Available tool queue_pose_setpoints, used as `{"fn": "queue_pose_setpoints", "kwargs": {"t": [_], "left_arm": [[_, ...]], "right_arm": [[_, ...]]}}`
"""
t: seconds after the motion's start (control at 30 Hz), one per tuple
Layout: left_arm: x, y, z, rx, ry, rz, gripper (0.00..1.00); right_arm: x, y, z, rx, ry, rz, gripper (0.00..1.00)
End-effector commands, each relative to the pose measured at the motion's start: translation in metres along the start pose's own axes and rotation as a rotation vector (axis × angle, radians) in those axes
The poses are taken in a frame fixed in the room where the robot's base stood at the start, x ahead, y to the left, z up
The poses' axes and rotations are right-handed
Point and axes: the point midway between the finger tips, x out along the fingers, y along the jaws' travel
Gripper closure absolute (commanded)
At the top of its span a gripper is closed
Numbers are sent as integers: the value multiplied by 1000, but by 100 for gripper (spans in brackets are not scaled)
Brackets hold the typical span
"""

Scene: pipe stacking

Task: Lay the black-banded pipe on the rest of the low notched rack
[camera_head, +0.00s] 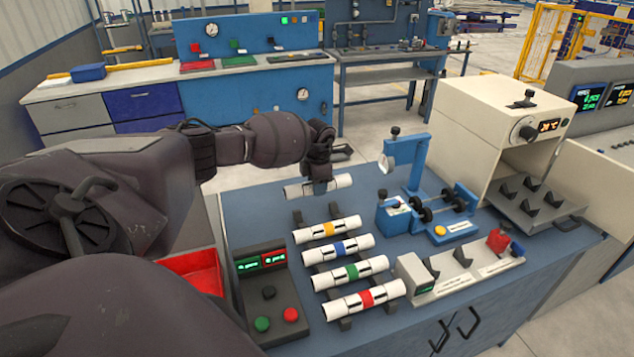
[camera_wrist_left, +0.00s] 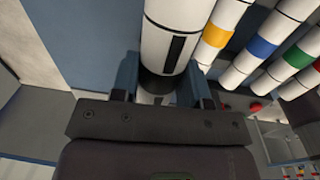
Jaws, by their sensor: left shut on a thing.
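The black-banded white pipe (camera_head: 341,181) is in my left gripper (camera_head: 317,184), near the far end of the bench. In the left wrist view, the blue fingers of the left gripper (camera_wrist_left: 160,84) are shut across the pipe (camera_wrist_left: 178,22) at its black band. Dark rack rails (camera_head: 335,211) carry several banded pipes, with bare rail ends near the held pipe. A grey tray with dark notched rests (camera_head: 530,207) lies at the cream cabinet. My right gripper is not in view.
Yellow (camera_head: 328,229), blue (camera_head: 338,249), green (camera_head: 351,271) and red (camera_head: 366,298) banded pipes lie in a row. A blue roller fixture (camera_head: 430,215) stands to the right. A button box (camera_head: 268,295) and red bin (camera_head: 201,270) are at left.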

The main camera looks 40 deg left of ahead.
Motion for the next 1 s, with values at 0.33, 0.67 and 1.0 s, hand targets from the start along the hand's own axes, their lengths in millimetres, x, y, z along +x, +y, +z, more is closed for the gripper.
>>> {"fn": "queue_pose_setpoints", "kwargs": {"t": [0.33, 0.67, 1.0], "left_arm": [[17, -1, 0, 0, -1, -2, 84], [43, -3, 0, 2, 0, -1, 84], [71, -5, 0, 2, 2, -1, 84]], "right_arm": [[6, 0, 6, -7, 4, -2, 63], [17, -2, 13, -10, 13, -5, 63], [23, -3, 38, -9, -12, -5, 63]]}}
